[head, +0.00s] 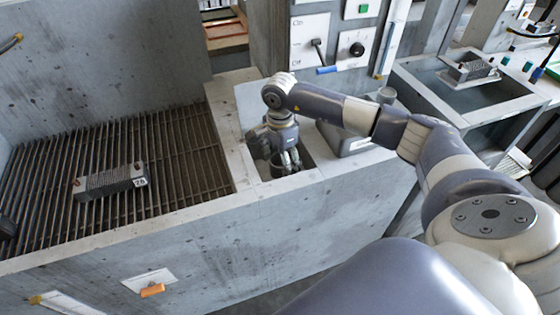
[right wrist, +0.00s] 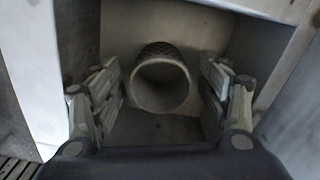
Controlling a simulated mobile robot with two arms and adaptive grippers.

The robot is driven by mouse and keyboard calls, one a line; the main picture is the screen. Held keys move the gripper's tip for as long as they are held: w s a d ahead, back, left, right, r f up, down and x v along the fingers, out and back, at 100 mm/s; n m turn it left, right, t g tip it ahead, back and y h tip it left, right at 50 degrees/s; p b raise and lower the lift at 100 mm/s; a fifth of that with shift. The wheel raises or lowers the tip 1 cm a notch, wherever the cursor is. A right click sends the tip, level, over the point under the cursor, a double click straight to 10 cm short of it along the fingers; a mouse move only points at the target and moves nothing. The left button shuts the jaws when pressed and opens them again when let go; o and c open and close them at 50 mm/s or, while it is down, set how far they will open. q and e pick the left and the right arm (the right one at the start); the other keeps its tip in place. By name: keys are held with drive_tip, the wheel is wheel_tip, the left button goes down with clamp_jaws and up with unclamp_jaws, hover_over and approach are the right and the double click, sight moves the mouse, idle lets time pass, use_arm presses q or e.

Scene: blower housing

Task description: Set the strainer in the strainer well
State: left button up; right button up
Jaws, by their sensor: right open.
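A round, open-topped cylinder with a mesh-like side, seemingly the strainer (right wrist: 160,82), stands in a square recess, seemingly the strainer well (right wrist: 205,45), in the right wrist view. My right gripper (right wrist: 165,98) is open, with one finger on each side of the cylinder. A gap shows between each finger and its wall. In the head view my right gripper (head: 288,160) points down into the recess (head: 310,148) in the concrete bench. It hides most of the cylinder there.
A barred grate (head: 180,160) lies left of the recess, with a grey perforated block (head: 110,182) tagged 28 on it. A grey box (head: 350,138) stands right of the recess. A switch panel (head: 340,35) is behind. A basin (head: 470,95) is at the far right.

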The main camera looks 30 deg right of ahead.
wheel_tip(320, 180, up, 12)
idle(0.4)
drive_tip(key=shift+f, duration=0.1)
idle(0.4)
